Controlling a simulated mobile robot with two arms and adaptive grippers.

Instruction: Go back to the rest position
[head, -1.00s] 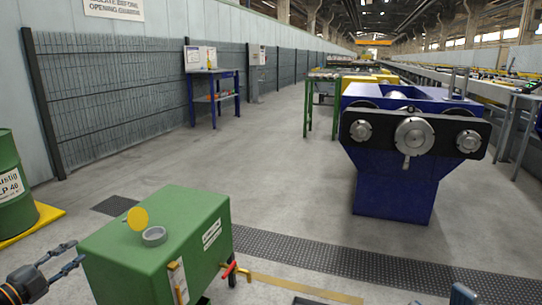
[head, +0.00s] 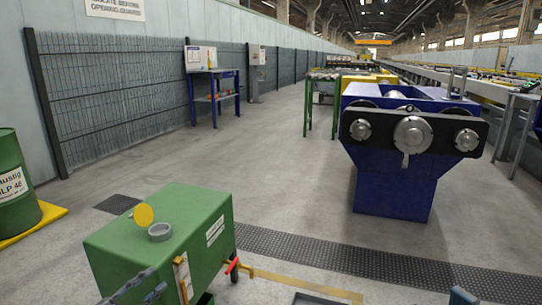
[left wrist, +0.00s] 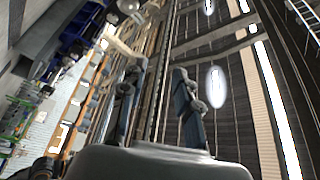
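My left gripper (head: 142,288) is at the lower left of the head view, in front of the green tank (head: 180,228). Only its fingers show there, and they are apart. In the left wrist view my left gripper (left wrist: 157,74) has its two fingers spread with nothing between them; it points up toward the hall roof. A small grey-blue part (head: 462,297) at the bottom edge of the head view may belong to my right gripper; most of it is out of frame. The tank has a yellow disc-shaped cap (head: 144,215) standing beside its grey filler ring (head: 160,232).
A red-handled valve (head: 232,266) sticks out of the tank's right side. A green drum (head: 14,188) stands on a yellow base at the left. A blue roller machine (head: 398,160) stands at the right. The grey floor between is open, crossed by a dark grating strip (head: 330,250).

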